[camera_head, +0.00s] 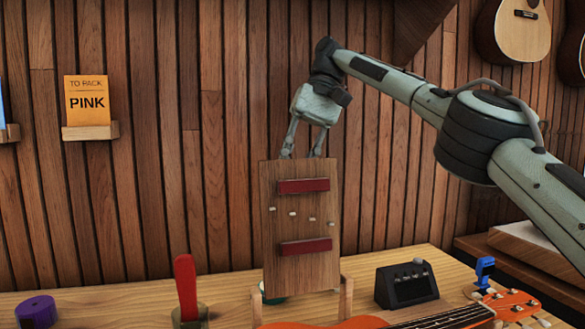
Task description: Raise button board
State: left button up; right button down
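The button board (300,220) is an upright, slightly tilted brown wooden panel in the middle of the head view. It bears two dark red horizontal strips and a row of small pale buttons between them. My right gripper (302,152) comes down from above to the board's top edge. Its two fingers are spread apart, and their tips are hidden at or behind that edge, so I cannot tell whether they grip it. The board's lower end is between two short wooden posts (346,298); whether it rests on anything is unclear. My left gripper is not in view.
On the table (120,300) are a purple roll (36,312), a red-handled tool (186,285) in a holder, a black box (405,285), a blue clip (484,270) and an orange ukulele (510,303). A "PINK" card (87,100) stands on a wall ledge.

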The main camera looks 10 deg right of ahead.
jog(key=shift+f, duration=0.1)
dwell(0.3)
jog(key=c, duration=1.3)
grip_release()
jog(key=shift+o, duration=0.2)
